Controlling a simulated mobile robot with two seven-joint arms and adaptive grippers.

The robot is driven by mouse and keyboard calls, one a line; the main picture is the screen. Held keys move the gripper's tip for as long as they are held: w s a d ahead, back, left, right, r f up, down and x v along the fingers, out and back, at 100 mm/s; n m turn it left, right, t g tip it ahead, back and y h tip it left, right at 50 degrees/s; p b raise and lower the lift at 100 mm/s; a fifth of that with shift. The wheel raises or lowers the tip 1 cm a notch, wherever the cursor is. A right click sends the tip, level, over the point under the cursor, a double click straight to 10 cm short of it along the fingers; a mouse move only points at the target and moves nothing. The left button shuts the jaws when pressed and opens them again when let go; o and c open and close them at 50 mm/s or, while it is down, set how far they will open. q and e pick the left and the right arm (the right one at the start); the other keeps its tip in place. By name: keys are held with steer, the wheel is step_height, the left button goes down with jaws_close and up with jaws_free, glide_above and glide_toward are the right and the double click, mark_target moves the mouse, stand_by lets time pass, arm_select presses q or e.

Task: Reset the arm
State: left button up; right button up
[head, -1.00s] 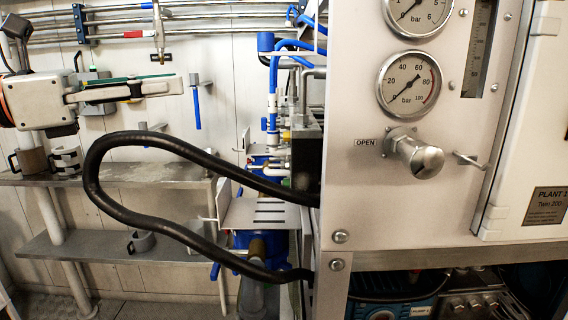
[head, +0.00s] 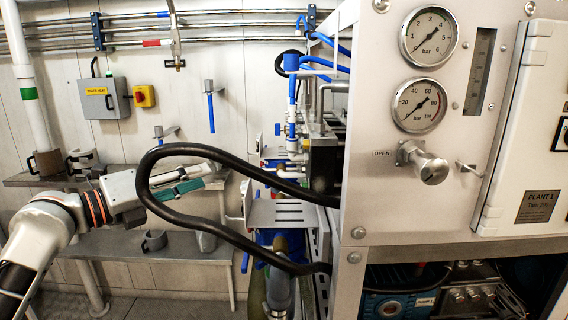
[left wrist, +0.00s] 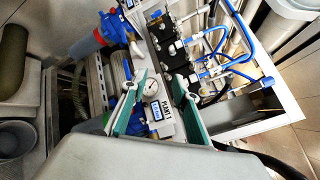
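My left arm (head: 45,225) comes in from the left in the head view, in front of the wall shelves. Its gripper (head: 202,177) points right, partly behind a loop of black hose (head: 200,217). In the left wrist view, the two teal-padded fingers of the gripper (left wrist: 154,84) stand apart with nothing held between them. My right gripper is not in view.
The watermaker panel (head: 375,205) with pressure gauges (head: 419,105) and a round metal knob (head: 430,168) stands at right. A shelf (head: 110,243) and a grey box (head: 105,98) are at the back left. Pipes and valves (left wrist: 240,60) crowd the machine's side.

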arm_select(q)
steer(key=s+a+f+n+y+p, duration=0.1)
steer(key=s+f+n+y+p, duration=0.2)
steer(key=f+n, duration=0.9)
steer(key=s+a+f+n+y+p, duration=0.1)
steer(key=s+f+n+y, duration=0.35)
steer(key=f, duration=1.45)
steer(key=s+f+n+g+y+p, duration=0.1)
steer(key=s+f+n+p, duration=0.1)
steer(key=s+f+n, duration=0.85)
steer(key=s+f+n+g+y+p, duration=0.1)
steer(key=s+f+n+y, duration=0.35)
steer(key=s, duration=1.15)
steer(key=w+d+f+n+t+h+b, duration=0.1)
steer(key=d+f+n+h+b, duration=0.1)
steer(key=d+b, duration=0.5)
steer(key=w+d+f+n+t+h+b, duration=0.1)
steer(key=d+f+n+h+b, duration=0.2)
steer(key=d+b, duration=0.5)
steer(key=shift+f+n+h+b, duration=0.35)
steer(key=shift+h+b, duration=0.15)
steer(key=shift+b, duration=4.85)
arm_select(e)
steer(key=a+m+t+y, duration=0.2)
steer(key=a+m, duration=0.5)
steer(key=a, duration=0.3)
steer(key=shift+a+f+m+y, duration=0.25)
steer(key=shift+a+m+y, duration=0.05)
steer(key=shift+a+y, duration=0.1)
